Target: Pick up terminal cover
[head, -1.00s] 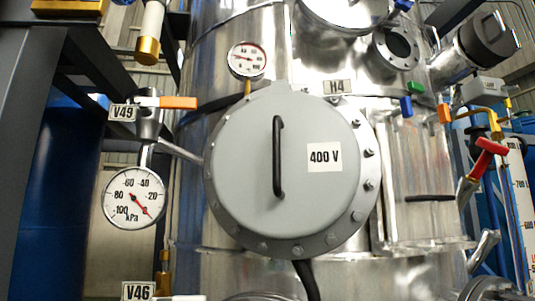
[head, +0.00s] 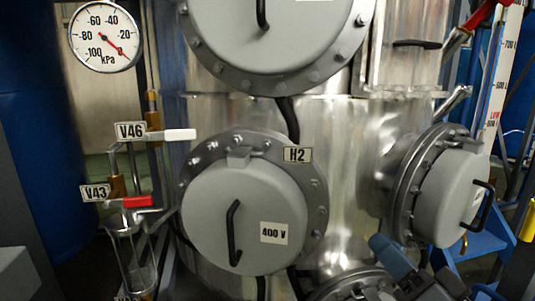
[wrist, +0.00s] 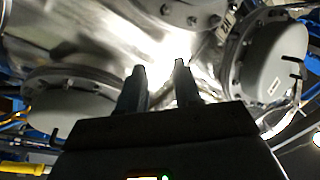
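Several round grey terminal covers with black bar handles are on the shiny metal vessel. The cover by the H2 tag (head: 262,200) is in the middle of the head view, with a "400 V" label and an upright handle (head: 233,232). Another cover (head: 275,30) is cut off at the top, and a third (head: 452,198) faces right. In the wrist view, one cover (wrist: 285,58) is at the upper right and another (wrist: 65,100) at the left. My gripper (wrist: 158,70) is open and empty, with its two fingers apart and pointing toward the vessel; it touches no cover.
At the left are a pressure gauge (head: 105,36), the white V46 valve lever (head: 178,135) and the red V43 lever (head: 137,202). A black cable (head: 288,118) runs between the covers. A blue step-like structure (head: 482,243) stands at the lower right.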

